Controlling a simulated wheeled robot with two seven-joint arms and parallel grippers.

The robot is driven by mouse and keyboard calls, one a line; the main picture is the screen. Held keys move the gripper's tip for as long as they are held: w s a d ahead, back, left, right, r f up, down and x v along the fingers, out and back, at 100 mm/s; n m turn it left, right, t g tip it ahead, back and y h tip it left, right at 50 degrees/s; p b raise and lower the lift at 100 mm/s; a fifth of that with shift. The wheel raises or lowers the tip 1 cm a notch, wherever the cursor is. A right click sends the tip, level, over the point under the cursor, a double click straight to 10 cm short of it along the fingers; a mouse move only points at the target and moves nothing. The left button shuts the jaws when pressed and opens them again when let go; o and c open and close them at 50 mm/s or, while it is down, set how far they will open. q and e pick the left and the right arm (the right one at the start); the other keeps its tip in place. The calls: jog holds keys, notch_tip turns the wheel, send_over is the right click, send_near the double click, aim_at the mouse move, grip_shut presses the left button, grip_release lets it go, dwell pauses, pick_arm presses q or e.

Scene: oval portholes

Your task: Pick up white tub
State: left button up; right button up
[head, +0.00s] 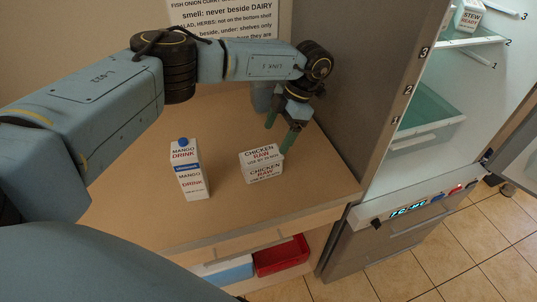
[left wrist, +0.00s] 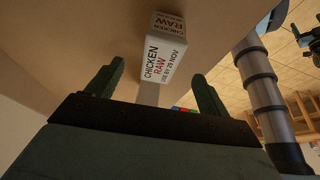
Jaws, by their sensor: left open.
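The white tub (head: 262,168), marked CHICKEN RAW, stands on the tan counter (head: 225,215), right of the mango drink carton. My left gripper (head: 282,129) is open and empty, just behind and slightly right of the tub in the head view, with its fingers pointing down. In the left wrist view the tub (left wrist: 165,57) shows ahead, between the lines of the open fingers (left wrist: 157,88), apart from them. A dark gripper-like shape (left wrist: 311,42) at that view's right edge may be my right gripper; its jaws are unclear.
The mango drink carton (head: 189,170) stands upright left of the tub. The open fridge (head: 440,165) at right holds a STEW box (head: 468,17) and a green bin (head: 427,117). A sign (head: 228,18) is on the back wall. A red bin (head: 281,256) sits below the counter.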

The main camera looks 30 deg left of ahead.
aim_at(266, 154)
pick_arm(q)
jog(key=x, duration=0.5)
jog(key=shift+s+p, duration=0.25)
jog(key=shift+p, duration=0.05)
jog(key=shift+s+f, duration=0.1)
jog(key=shift+f, duration=0.3)
jog(key=shift+s+a+f, duration=0.25)
jog(key=shift+s+f, duration=0.1)
jog(key=shift+f, duration=0.05)
jog(key=x, duration=0.1)
jog(key=p+x, duration=0.1)
jog(key=x, duration=0.1)
jog(key=shift+s+a+f, duration=0.15)
jog(key=shift+s+a, duration=0.1)
jog(key=shift+a, duration=0.05)
jog(key=shift+s+a+f, duration=0.1)
jog(key=shift+s+f, duration=0.05)
jog(key=shift+f, duration=0.3)
pick_arm(e)
jog(key=s+r+g, duration=0.1)
jog(key=s, duration=0.6)
jog(key=shift+r, duration=0.25)
pick_arm(q)
jog(key=shift+f, duration=0.25)
pick_arm(e)
jog(key=shift+w+d+f, duration=0.15)
jog(key=shift+w+f, duration=0.05)
jog(key=shift+w, duration=0.15)
